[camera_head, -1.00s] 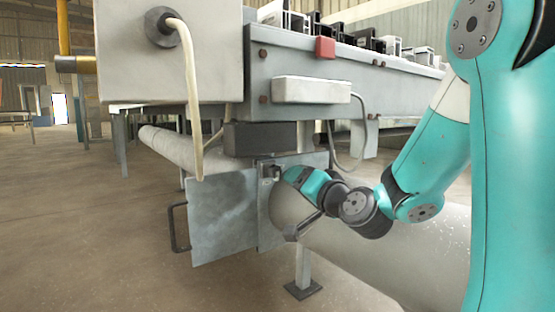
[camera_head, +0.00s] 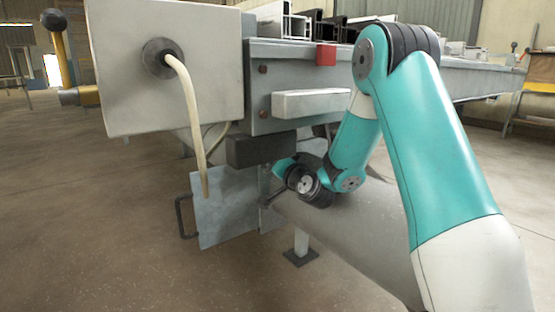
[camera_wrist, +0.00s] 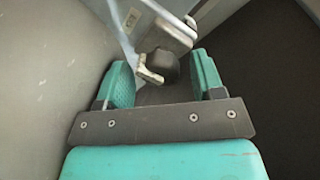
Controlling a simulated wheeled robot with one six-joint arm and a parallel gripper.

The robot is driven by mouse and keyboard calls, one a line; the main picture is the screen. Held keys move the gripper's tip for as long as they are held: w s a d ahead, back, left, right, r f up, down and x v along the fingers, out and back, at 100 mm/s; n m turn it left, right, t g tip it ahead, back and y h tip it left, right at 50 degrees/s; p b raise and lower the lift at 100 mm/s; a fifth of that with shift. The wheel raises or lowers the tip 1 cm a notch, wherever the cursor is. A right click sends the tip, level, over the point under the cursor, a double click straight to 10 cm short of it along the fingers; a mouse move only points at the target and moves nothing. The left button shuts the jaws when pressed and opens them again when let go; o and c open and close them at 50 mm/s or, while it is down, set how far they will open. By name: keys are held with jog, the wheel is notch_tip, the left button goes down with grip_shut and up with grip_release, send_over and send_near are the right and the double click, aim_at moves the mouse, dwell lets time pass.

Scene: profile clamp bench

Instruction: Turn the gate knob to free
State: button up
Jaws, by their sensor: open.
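The gate (camera_head: 225,208) is a flat grey metal plate with a dark pull handle (camera_head: 182,217), under the machine's end. In the wrist view, a dark rounded knob (camera_wrist: 163,66) lies between and beyond my gripper's (camera_wrist: 162,80) two teal fingers. The fingers stand apart, with nothing clasped between them. A pale metal bracket or latch (camera_wrist: 150,75) reaches in front of the knob. In the head view my gripper (camera_head: 270,172) is at the gate's right edge, and my arm hides the knob, so its turn position cannot be told.
A large grey pipe (camera_head: 340,232) runs under my arm, close to the wrist. A dark block (camera_head: 262,149) sits just above the gate. A grey box (camera_head: 165,100) with a hanging pale cable (camera_head: 190,110) is at upper left. The floor at left is free.

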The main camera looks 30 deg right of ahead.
jog(key=c, duration=0.8)
jog(key=b, duration=0.1)
jog(key=n+b, duration=0.1)
jog(key=b, duration=0.1)
jog(key=shift+f+n, duration=0.3)
jog(key=shift+c, duration=0.2)
jog(key=shift+r+n+b, duration=0.1)
jog(key=shift+n+b, duration=0.5)
jog(key=shift+b, duration=0.2)
jog(key=shift+r, duration=0.2)
jog(key=o, duration=0.8)
jog(key=shift+o, duration=0.2)
